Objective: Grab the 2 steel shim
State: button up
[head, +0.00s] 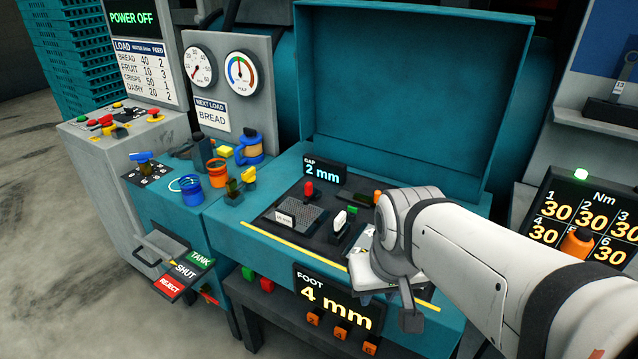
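My white arm reaches in from the right, and my gripper (388,302) hangs in front of the teal machine's front edge, right of the "FOOT 4 mm" display (338,297). A dark grey finger shows at its right side; the rest is mostly hidden by my wrist, so I cannot tell whether it is open or holds anything. Several small orange pieces (342,331) sit in a row under that display, with marks too small to read. I cannot make out for certain which thing is the 2 steel shim.
The teal machine bed (262,228) carries a "GAP 2 mm" display (324,171), a red knob (308,188) and a white-topped lever (340,221). A raised teal lid (415,90) stands behind. A torque panel (585,222) is at right; a tank/reject handle (160,258) sticks out at left.

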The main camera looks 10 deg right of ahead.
aim_at(339, 221)
jog(key=z, duration=2.2)
jog(key=k, duration=1.05)
jog(key=u, duration=1.5)
jog(key=i, duration=0.95)
